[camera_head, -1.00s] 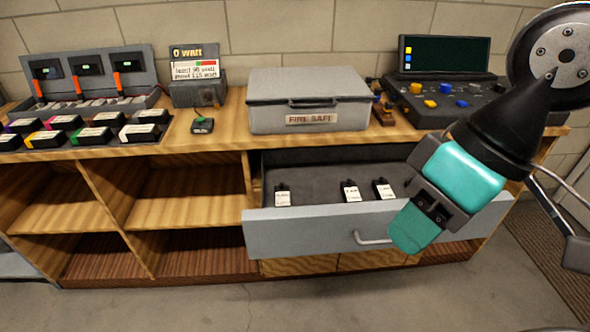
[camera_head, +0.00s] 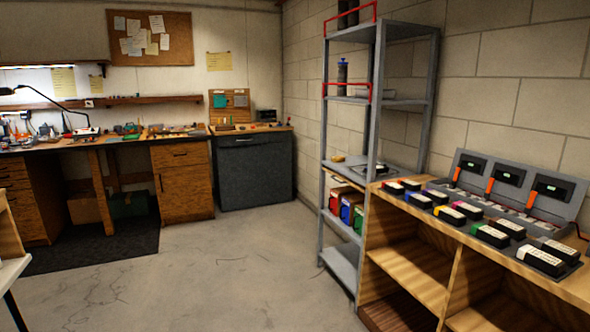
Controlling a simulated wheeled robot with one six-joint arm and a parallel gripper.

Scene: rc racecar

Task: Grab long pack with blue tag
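Two rows of black packs with white labels and coloured tags lie on the wooden bench at the right. One pack near the far end (camera_head: 418,199) seems to have a blue tag, but it is small and its length against the others is hard to judge. Near it are packs with red tags (camera_head: 394,187), a yellow-tagged pack (camera_head: 449,215) and a green-tagged pack (camera_head: 490,236). My gripper is not in view.
A charger with orange levers (camera_head: 520,185) stands behind the packs. A grey metal shelf (camera_head: 375,100) with coloured boxes adjoins the bench's far end. A dark cabinet (camera_head: 252,172) and workbench stand at the back. The floor (camera_head: 220,265) in the middle is clear.

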